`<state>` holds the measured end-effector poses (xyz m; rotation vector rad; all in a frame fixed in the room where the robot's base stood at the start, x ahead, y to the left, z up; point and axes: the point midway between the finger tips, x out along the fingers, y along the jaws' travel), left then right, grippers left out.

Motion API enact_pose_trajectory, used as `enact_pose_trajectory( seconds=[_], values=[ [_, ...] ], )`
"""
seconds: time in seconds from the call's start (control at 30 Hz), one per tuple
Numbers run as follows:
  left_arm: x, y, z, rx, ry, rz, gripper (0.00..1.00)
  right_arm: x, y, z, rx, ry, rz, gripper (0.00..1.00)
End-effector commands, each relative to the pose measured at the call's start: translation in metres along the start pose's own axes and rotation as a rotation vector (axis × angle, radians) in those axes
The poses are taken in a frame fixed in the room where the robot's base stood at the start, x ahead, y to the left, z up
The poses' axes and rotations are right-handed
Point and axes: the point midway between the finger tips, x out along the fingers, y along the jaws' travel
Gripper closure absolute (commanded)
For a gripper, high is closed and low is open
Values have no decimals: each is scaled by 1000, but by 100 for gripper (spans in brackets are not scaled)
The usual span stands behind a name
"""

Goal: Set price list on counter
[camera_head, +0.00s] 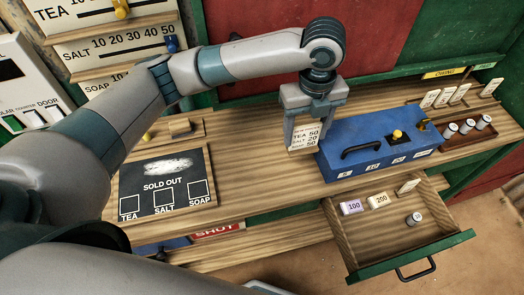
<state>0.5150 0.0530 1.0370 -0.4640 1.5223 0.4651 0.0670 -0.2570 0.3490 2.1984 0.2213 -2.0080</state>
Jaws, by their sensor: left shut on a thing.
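The price list (304,138) is a small pale card with TEA 50, SALT 20 and SOAP 50 printed on it. My left gripper (306,128) points down and is shut on it, to the left of the blue box. The card stands upright over the wooden counter (255,170). Whether its lower edge touches the counter I cannot tell. My right gripper is not in view.
The blue cash box (350,135) stands just right of the card. A drawer (345,235) with banknotes hangs open below. A dark SOLD OUT board (140,182) lies at left. Cards and cylinders stand at far right. Counter between board and card is clear.

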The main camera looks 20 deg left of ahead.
Motion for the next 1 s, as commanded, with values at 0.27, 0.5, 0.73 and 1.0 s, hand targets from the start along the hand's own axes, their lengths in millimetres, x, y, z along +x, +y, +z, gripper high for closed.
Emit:
enact_pose_trajectory(
  seconds=[0.27,0.5,0.73,1.0],
  values=[
    [25,43,23,-6,2,5,76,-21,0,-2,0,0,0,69],
    [50,79,44,-5,1,3,76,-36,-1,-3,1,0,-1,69],
    [62,92,51,-1,0,0,76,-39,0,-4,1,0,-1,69],
    [63,92,52,-1,-1,0,76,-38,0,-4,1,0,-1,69]
  ],
)
